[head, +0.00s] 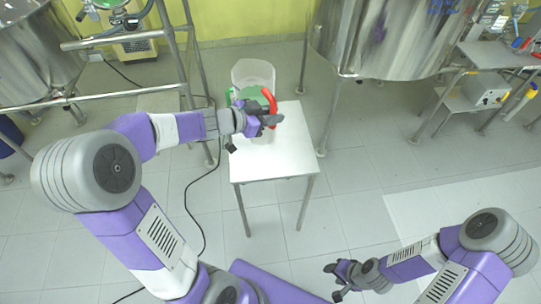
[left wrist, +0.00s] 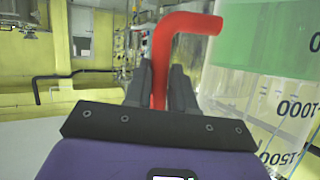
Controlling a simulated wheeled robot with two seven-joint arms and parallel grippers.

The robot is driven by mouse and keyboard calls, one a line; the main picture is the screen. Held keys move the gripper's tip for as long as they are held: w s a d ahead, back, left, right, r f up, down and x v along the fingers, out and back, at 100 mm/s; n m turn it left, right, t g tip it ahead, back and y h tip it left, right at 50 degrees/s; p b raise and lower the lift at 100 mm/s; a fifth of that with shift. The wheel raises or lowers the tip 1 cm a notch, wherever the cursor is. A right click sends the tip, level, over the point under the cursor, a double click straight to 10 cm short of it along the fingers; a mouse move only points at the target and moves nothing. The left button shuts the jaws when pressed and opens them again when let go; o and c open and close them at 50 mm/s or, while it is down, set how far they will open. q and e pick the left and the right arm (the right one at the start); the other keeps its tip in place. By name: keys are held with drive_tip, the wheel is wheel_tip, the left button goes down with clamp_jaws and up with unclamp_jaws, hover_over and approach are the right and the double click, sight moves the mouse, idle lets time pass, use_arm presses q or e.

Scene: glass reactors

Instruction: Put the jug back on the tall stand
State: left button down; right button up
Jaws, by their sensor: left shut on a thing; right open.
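The jug (head: 252,72) is clear, with a red handle (head: 269,97) and green contents. In the head view it overlaps the back left corner of the white-topped stand (head: 285,160); I cannot tell whether it touches the top. My left gripper (head: 272,120) is shut on the handle, in front of the jug and over the stand's back part. In the left wrist view the red handle (left wrist: 160,75) passes between the two fingers, and the jug's marked wall (left wrist: 245,85) is at the right. The jug's base is hidden. My right gripper (head: 341,280) is open and empty, low at the right.
A large steel tank (head: 385,40) stands behind the stand to the right. A metal frame (head: 180,60) with rails is close on the left. A cable (head: 190,200) lies on the floor. The front of the stand's top is bare.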

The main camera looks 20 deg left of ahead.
use_arm(q)
wheel_tip(320, 180, down, 26)
drive_tip(key=b, duration=1.2)
drive_tip(key=shift+r+b, duration=0.2)
drive_tip(key=shift+b, duration=0.1)
drive_tip(key=shift+w, duration=0.1)
drive_tip(key=shift+f, duration=0.1)
drive_tip(key=c, duration=1)
unclamp_jaws()
drive_tip(key=shift+f, duration=0.1)
drive_tip(key=shift+o, duration=0.2)
